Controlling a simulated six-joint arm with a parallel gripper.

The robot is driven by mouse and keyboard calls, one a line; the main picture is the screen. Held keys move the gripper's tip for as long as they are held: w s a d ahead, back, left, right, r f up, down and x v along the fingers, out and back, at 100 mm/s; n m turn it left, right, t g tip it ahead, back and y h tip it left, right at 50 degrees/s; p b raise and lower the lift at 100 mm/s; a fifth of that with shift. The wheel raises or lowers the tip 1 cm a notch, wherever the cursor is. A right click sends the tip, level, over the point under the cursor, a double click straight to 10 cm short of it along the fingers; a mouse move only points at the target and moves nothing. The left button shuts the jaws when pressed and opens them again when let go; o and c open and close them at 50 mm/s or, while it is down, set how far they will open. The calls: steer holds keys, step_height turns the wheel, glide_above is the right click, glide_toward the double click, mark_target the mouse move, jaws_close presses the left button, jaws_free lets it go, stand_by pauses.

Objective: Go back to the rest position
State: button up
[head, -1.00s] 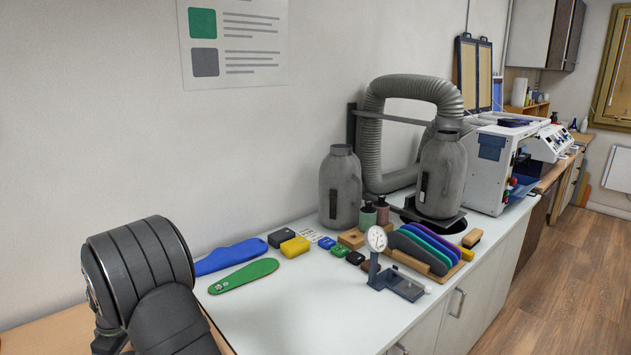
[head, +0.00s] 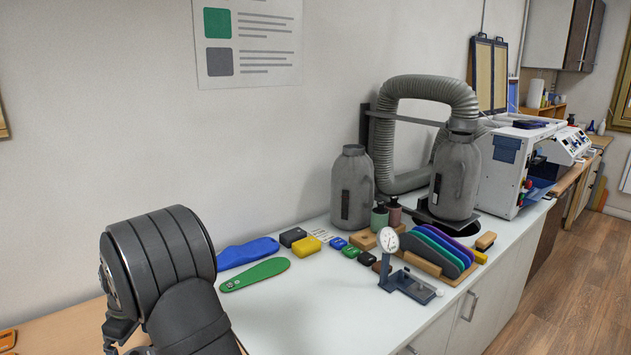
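My arm shows at the lower left of the head view as thick dark grey links. My gripper is out of the picture, so its fingers and anything in them are hidden. On the white bench (head: 300,310), a green insole (head: 255,275) lies flat to the right of my arm. A blue insole (head: 247,253) lies just behind it.
A dial gauge (head: 388,243) and a rack of coloured insoles (head: 440,250) stand farther right. Two grey bottles (head: 352,190) and a ribbed hose (head: 425,88) stand at the back. The front bench area is clear.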

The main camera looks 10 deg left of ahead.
mark_target(133, 353)
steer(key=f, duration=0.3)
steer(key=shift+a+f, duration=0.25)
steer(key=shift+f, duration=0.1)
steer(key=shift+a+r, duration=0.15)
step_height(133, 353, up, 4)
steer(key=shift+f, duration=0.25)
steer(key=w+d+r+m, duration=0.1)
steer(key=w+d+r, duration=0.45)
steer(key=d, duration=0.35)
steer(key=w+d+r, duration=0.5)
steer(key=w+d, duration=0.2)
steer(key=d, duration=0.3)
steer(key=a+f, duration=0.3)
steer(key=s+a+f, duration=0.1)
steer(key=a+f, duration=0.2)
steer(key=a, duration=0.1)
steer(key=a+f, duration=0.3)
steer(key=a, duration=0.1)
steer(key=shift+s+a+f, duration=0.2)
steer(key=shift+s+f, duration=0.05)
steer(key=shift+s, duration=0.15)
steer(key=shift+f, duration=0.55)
